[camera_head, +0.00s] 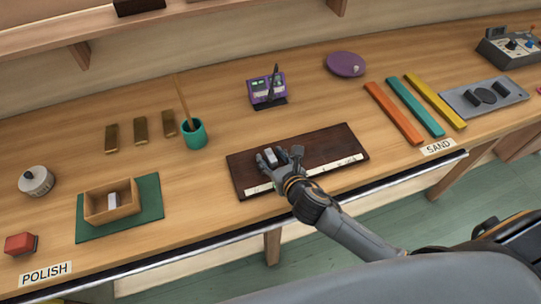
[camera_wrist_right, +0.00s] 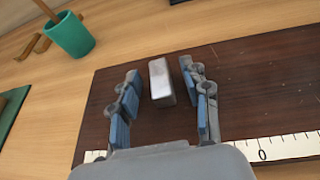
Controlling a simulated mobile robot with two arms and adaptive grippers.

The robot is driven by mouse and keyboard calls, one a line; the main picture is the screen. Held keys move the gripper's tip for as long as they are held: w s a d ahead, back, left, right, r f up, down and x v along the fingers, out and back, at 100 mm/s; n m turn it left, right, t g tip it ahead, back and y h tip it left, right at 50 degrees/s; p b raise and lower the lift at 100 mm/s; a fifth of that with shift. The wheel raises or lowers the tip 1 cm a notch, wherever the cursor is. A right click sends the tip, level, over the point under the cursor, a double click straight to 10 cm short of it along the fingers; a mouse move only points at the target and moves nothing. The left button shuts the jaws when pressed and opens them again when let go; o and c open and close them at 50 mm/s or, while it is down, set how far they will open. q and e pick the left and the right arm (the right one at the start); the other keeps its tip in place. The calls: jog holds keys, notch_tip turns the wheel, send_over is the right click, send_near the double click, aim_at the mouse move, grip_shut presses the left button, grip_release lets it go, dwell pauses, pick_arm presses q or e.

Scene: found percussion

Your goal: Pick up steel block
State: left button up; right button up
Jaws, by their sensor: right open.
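A small silver steel block (camera_wrist_right: 161,82) stands on a dark brown board (camera_wrist_right: 265,90) with a white scale along its near edge. In the head view the block (camera_head: 270,158) shows at the gripper on the board (camera_head: 335,148). My right gripper (camera_wrist_right: 158,85) is open, with its blue-padded fingers on either side of the block. Gaps show between the block and both fingers. Another small light block (camera_head: 113,200) is in a wooden box on a green mat at the left. My left gripper is not in view.
A teal cup (camera_head: 195,134) with a stick and a purple device (camera_head: 267,90) stand behind the board. The wooden box (camera_head: 96,216) is at left. Orange (camera_head: 393,113), teal and yellow strips lie at right. Bare bench lies between box and board.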

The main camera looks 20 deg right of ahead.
grip_shut()
jog(key=shift+r, duration=0.1)
jog(key=shift+r, duration=0.1)
